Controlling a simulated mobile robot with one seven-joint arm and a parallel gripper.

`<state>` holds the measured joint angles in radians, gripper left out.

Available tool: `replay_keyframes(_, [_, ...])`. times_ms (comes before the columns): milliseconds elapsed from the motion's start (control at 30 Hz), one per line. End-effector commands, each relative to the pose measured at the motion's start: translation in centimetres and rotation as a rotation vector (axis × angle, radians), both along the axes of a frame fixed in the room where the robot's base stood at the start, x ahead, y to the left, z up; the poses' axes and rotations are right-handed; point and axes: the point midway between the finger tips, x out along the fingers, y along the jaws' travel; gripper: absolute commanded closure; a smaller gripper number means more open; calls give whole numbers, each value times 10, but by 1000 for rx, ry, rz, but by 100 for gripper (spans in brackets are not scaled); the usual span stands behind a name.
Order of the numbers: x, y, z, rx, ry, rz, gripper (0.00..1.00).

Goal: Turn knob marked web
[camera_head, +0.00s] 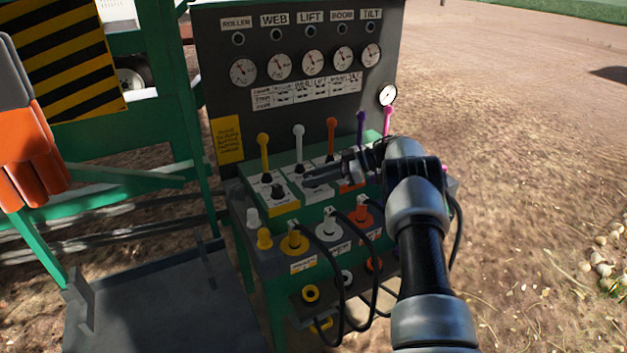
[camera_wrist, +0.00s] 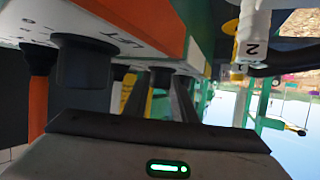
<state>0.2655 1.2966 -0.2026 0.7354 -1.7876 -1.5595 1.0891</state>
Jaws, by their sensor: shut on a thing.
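The control console has a back board (camera_head: 310,100) with signs reading ROLLER, WEB, LIFT, BOOM and TILT over gauges. The WEB sign (camera_head: 275,19) is second from the left. My gripper (camera_head: 310,181) reaches in from the right to the section with the white lever (camera_head: 298,145), second from the left. Its fingers are closed around a black knob there, which they mostly hide in the head view. In the wrist view this knob (camera_wrist: 174,74) shows between the two dark fingers (camera_wrist: 165,100). A nearer black knob (camera_wrist: 84,62) sits on the panel lettered LIFT.
The yellow lever (camera_head: 263,155) and its section's black knob (camera_head: 278,191) are left of my gripper. Orange (camera_head: 331,135), purple (camera_head: 361,125) and pink (camera_head: 387,118) levers stand to the right. Black hoses loop in front. Open dirt ground (camera_head: 530,150) lies to the right.

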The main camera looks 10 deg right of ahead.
Motion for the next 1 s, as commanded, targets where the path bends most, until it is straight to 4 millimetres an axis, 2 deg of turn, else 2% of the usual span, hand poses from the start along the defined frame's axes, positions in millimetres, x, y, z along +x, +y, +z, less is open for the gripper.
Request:
replay_keyframes(367, [-1,2,-1,2,2,6,98])
replay_keyframes(400, [-1,2,-1,2,2,6,69])
replay_keyframes(467, [-1,2,-1,1,2,6,59])
replay_keyframes(500, [-1,2,-1,1,2,6,57])
replay_keyframes(800, [-1,-1,0,1,0,3,57])
replay_keyframes(1000, [-5,-25,10,0,0,0,57])
